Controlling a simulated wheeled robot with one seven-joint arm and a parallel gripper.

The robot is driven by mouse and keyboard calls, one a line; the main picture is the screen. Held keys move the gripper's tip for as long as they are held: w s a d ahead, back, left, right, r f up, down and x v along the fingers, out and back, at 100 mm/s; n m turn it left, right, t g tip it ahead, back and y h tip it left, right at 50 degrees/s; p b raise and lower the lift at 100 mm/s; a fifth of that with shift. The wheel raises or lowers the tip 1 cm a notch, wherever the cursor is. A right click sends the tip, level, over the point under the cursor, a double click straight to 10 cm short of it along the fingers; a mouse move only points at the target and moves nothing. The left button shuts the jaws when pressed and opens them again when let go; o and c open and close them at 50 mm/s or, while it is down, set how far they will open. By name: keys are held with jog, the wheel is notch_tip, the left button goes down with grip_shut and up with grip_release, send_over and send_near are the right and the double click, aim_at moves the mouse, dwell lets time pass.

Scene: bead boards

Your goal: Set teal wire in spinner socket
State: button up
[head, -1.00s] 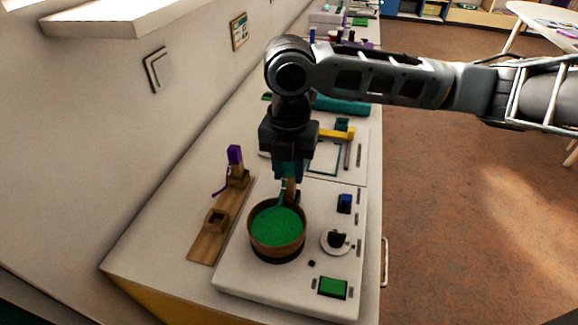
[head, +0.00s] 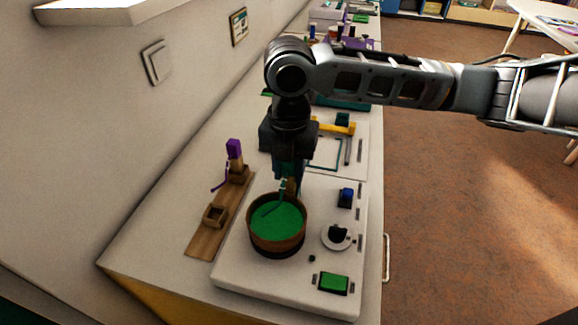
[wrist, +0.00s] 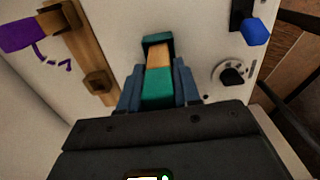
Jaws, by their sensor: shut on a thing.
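My gripper (head: 289,178) points down over the back rim of the round wooden bowl (head: 277,240) of green beads. It is shut on the teal wire's block (wrist: 158,88), which shows between the blue fingers in the wrist view. A wooden piece and a dark teal part lie just beyond that block. The thin teal wire (head: 269,211) curves down over the beads; whether its tip touches them is unclear. The bowl stands on a dark base on the white board. I cannot make out the spinner socket clearly; the gripper covers part of that area.
A wooden strip (head: 199,243) lies left of the board, with an empty square socket (head: 215,215) and a purple wire (head: 234,149) standing in another. A blue switch (head: 346,196), a dark knob (head: 337,235) and a green button (head: 334,283) sit right of the bowl.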

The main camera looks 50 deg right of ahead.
jog(key=shift+f, duration=0.2)
jog(key=o, duration=1.1)
jog(key=shift+r, duration=0.1)
jog(key=shift+r+p, duration=2.55)
jog(key=shift+r, duration=0.85)
